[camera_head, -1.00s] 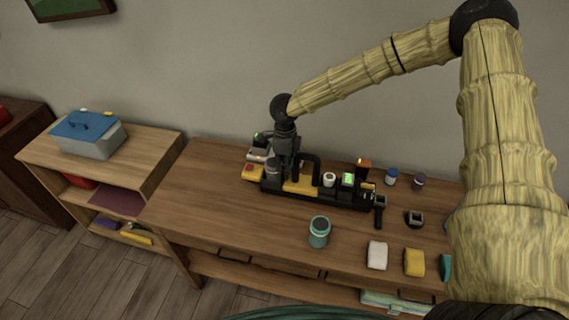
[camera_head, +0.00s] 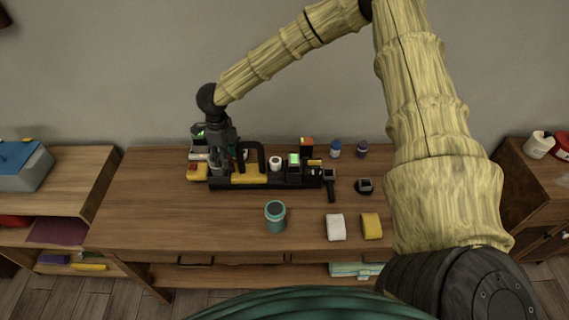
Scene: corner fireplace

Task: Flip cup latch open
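A teal cup (camera_head: 275,218) with a dark top stands upright near the front middle of the wooden bench. No latch can be made out on it at this size. My gripper (camera_head: 222,168) points down at the left part of a black and yellow tool caddy (camera_head: 272,184), behind and left of the cup and clear of it. Its fingers blend into the dark items there, so I cannot tell whether they are open or shut or touching anything.
Right of the cup lie a white block (camera_head: 335,227) and a yellow block (camera_head: 372,226). Two small jars (camera_head: 335,149) stand at the back. A low shelf (camera_head: 88,185) adjoins on the left and a cabinet (camera_head: 520,185) stands right. Bare bench lies left of the cup.

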